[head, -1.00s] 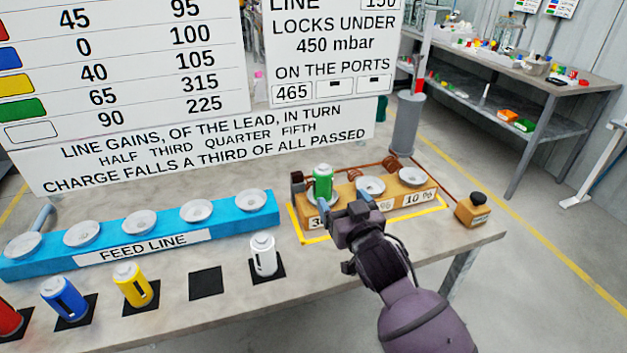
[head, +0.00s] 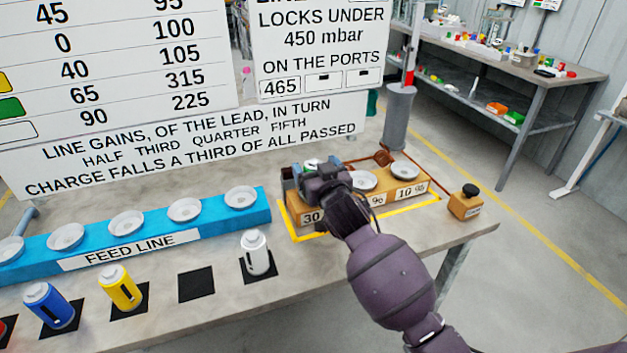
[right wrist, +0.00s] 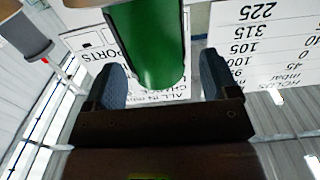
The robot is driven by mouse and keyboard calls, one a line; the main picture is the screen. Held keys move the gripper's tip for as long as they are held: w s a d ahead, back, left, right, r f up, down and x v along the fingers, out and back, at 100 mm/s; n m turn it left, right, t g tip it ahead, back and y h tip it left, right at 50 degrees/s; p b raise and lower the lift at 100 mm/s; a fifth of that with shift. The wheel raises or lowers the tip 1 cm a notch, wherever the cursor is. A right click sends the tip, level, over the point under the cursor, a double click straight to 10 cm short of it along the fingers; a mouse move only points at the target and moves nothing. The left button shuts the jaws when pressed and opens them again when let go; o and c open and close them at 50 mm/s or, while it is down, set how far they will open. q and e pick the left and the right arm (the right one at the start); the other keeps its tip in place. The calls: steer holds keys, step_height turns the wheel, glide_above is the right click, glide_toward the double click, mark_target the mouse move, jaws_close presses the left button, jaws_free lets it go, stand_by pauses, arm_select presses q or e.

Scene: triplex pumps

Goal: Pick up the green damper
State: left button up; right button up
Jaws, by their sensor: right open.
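The green damper (head: 311,162) stands on the left seat of the tan block (head: 410,193), by the "30" label. In the head view only a bit of its top shows past my right gripper (head: 311,172). In the right wrist view the green damper (right wrist: 155,40) is a large green cylinder. It lies between the two blue-grey fingers of the right gripper (right wrist: 163,80), which are spread apart with a gap on each side. My left gripper is not in view.
White (head: 257,253), yellow (head: 120,288) and blue (head: 49,304) dampers stand on black pads along the front. One pad (head: 197,284) is empty. The blue feed line (head: 215,220) has empty dishes. A small box with a black knob (head: 466,202) sits at the right.

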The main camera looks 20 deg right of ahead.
steer(key=shift+w, duration=0.7)
steer(key=c, duration=1)
steer(key=shift+c, duration=1.3)
steer(key=shift+r, duration=0.15)
